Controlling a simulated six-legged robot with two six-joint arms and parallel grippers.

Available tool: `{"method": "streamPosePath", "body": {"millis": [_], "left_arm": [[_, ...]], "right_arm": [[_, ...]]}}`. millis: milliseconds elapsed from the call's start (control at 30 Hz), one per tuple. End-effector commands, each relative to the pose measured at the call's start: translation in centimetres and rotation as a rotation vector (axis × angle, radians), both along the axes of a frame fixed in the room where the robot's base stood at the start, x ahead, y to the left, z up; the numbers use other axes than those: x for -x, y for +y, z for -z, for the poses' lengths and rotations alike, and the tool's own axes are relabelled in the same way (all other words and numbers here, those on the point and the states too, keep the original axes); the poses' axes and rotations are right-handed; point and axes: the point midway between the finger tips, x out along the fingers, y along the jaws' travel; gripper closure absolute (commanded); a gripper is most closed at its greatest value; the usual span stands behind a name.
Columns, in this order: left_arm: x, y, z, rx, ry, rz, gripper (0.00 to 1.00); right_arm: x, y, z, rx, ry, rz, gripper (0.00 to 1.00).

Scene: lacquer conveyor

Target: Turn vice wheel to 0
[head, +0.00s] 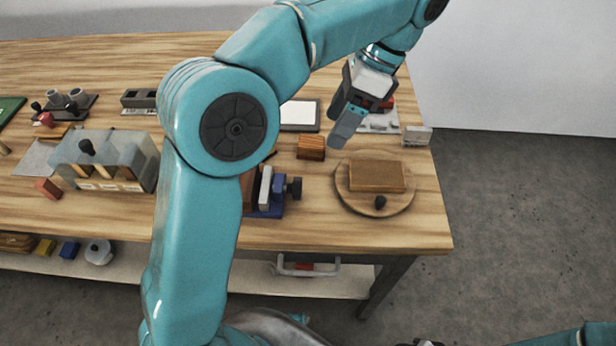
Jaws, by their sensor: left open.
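A small blue vice (276,207) stands near the front edge of the bench, partly hidden behind my left arm. Its pale jaw plate (265,187) shows, and a dark wheel (294,187) sticks out on its right side. Any marks on the wheel are too small to read. My left gripper (345,128) is open and empty, pointing down above the bench, to the right of and behind the vice wheel, apart from it. My right gripper does not show; only a bit of my right arm is at the lower right corner.
A small wooden block (311,148) sits behind the vice. A grey box unit (137,165) stands left. The bench's right front corner is clear.

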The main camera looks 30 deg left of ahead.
Motion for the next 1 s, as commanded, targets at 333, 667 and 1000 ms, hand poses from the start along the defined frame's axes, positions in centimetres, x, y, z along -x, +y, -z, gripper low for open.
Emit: {"method": "streamPosePath", "body": {"millis": [333, 667, 1000], "left_arm": [[3.0, 1.7, 7.3, 0.001, 0.002, -0.001, 0.27], [4.8, 3.1, 12.9, 0.000, 0.002, -0.001, 0.27], [5.1, 3.5, 14.1, 0.001, -0.001, 0.000, 0.27]], "right_arm": [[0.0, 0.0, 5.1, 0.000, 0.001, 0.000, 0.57], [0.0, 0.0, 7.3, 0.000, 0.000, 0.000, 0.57], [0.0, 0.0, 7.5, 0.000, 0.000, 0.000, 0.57]]}}
